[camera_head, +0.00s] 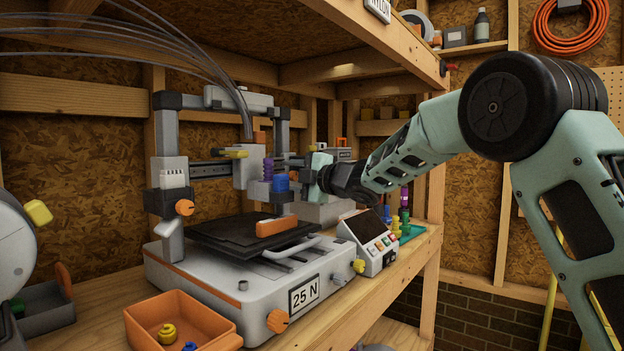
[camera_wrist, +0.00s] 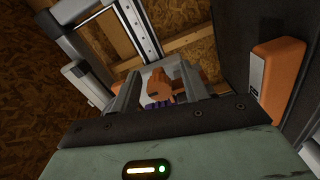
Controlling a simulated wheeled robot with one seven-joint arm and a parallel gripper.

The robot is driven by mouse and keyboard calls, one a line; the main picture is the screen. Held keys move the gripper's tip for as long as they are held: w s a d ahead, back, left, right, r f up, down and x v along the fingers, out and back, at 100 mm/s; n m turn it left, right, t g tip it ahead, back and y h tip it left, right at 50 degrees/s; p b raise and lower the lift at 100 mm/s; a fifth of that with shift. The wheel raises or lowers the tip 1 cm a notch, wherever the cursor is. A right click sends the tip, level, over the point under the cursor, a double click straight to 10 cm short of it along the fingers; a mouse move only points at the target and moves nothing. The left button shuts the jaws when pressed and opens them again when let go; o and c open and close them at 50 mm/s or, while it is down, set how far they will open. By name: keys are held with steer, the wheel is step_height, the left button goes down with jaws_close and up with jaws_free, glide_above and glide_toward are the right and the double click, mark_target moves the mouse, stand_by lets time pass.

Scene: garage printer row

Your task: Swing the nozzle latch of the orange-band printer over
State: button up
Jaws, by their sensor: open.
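The near printer (camera_head: 215,268) is grey, with a "25 N" label and orange knobs. Its print head (camera_head: 250,168) hangs on the rail above the black bed, with an orange part on top and a yellow lever (camera_head: 237,154) on its left. A purple and blue nozzle piece (camera_head: 281,183) shows at its right. My gripper (camera_head: 303,183) is just right of the head, reaching in from the right. In the wrist view my gripper (camera_wrist: 160,80) is open, with an orange latch-like part (camera_wrist: 186,82) between and beyond its fingers. I cannot tell whether they touch it.
An orange block (camera_head: 285,226) lies on the bed and shows in the wrist view (camera_wrist: 277,80). An orange bin (camera_head: 178,325) with small knobs stands in front. A control box (camera_head: 368,240) stands at the right. Another machine is behind my gripper. A wooden shelf (camera_head: 350,40) hangs overhead.

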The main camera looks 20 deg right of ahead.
steer(key=v, duration=1.7)
steer(key=shift+b, duration=0.4)
steer(key=s+a+f+m+g+h, duration=0.3)
steer(key=s+a+f+m, duration=0.3)
steer(key=f, duration=0.2)
steer(key=s+a+f+m+g+h, duration=0.2)
steer(key=s+a+f+m+h, duration=0.3)
steer(key=f, duration=0.4)
steer(key=s+a+f+m+g+h, duration=0.1)
steer(key=s+f+m+g, duration=0.15)
steer(key=s, duration=0.65)
steer(key=s+a+f+m+g, duration=0.1)
steer(key=s+f+g, duration=0.3)
steer(key=s, duration=0.6)
steer(key=s+a+f+m+g+h, duration=0.1)
steer(key=s+f+g, duration=0.25)
steer(key=s, duration=0.55)
step_height(320, 180, up, 17)
steer(key=p, duration=1.8)
steer(key=shift+w+d, duration=0.15)
steer(key=shift+w, duration=0.05)
